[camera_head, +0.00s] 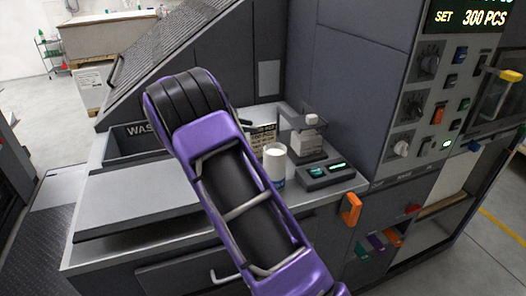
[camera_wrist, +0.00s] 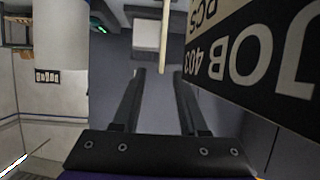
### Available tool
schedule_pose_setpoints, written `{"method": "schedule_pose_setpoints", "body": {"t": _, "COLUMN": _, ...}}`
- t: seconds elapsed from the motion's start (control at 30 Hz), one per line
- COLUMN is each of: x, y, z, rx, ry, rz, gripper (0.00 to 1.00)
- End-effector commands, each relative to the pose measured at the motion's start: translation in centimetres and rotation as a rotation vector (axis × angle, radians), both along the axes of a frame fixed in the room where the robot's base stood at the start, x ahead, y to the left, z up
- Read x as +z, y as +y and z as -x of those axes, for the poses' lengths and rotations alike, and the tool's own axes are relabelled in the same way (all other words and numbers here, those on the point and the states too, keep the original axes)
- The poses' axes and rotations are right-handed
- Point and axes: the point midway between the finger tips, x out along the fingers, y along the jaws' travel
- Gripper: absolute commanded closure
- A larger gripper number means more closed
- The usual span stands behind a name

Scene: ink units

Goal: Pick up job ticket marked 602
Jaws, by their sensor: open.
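No ticket marked 602 can be read in either view. In the wrist view a dark ticket (camera_wrist: 265,60) with pale upside-down print reads JOB 403 and PCS, to the right of my gripper. A thin pale upright strip (camera_wrist: 166,35) stands just beyond the fingertips, perhaps a ticket seen edge-on; I cannot tell its number. My gripper (camera_wrist: 160,72) is open, with nothing between its fingers. In the head view a printed card (camera_head: 263,136) shows partly behind my purple arm, which hides the rest and my gripper.
A white cup (camera_head: 275,163) stands on the worktop close to my arm. A bin marked WAS (camera_head: 140,130) is at left. A control panel (camera_head: 430,100) rises at right.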

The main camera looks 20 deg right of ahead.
Motion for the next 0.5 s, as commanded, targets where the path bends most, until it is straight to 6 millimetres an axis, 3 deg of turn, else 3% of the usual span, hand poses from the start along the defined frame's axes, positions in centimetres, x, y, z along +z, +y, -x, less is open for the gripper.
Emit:
{"method": "schedule_pose_setpoints", "body": {"t": 0.23, "x": -0.8, "y": -1.7, "z": -0.1, "rx": 0.000, "ry": 0.002, "rz": -0.001, "gripper": 0.57}}
{"method": "schedule_pose_setpoints", "body": {"t": 0.5, "x": -2.6, "y": -5.0, "z": -0.2, "rx": -0.001, "ry": 0.003, "rz": -0.001, "gripper": 0.57}}
